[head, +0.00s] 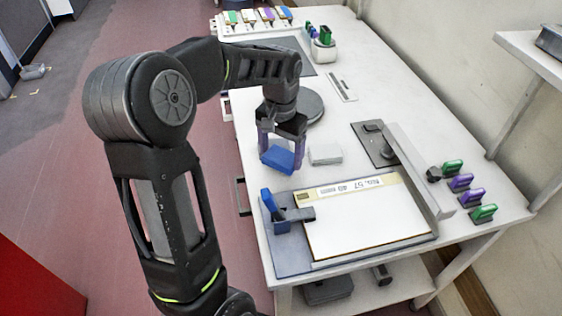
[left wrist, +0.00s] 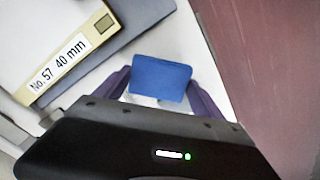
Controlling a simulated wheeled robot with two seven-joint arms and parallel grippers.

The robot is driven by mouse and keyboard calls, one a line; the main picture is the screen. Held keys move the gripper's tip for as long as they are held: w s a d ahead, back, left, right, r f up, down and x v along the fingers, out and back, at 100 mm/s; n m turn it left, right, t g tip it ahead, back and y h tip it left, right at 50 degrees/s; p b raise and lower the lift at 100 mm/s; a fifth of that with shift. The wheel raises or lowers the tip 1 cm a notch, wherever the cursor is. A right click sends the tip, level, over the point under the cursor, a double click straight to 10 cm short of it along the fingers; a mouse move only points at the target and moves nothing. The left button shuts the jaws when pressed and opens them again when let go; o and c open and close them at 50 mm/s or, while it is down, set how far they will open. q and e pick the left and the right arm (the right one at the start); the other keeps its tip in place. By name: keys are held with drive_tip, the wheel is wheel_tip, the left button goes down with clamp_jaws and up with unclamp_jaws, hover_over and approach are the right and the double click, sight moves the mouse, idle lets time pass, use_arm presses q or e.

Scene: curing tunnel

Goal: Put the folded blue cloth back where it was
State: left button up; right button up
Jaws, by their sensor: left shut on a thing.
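The folded blue cloth (head: 278,158) is held at the tips of my left gripper (head: 281,143), whose purple fingers close on it from both sides. It hangs near the table's left edge, beside a white block (head: 325,154). In the left wrist view the blue cloth (left wrist: 161,77) sits between the two purple fingers of my left gripper (left wrist: 160,88), with a pale patch just below it. I cannot tell how far the cloth is above the table. My right gripper is not in view.
A framed board labelled "No. 57 40 mm" (head: 365,222) lies in front, with a blue-handled clamp (head: 268,200) at its left corner. A grey bar (head: 418,172) stands to the right. Several coloured clips (head: 460,182) lie at the right edge.

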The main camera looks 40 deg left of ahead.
sight(281, 156)
use_arm(q)
drive_tip(key=shift+f, duration=0.1)
drive_tip(key=shift+f, duration=1.75)
drive_tip(key=shift+f, duration=0.2)
drive_tip(key=o, duration=1.2)
drive_tip(key=shift+c, duration=0.2)
drive_tip(key=shift+r, duration=0.15)
wheel_tip(281, 156, up, 12)
drive_tip(key=shift+r, duration=0.1)
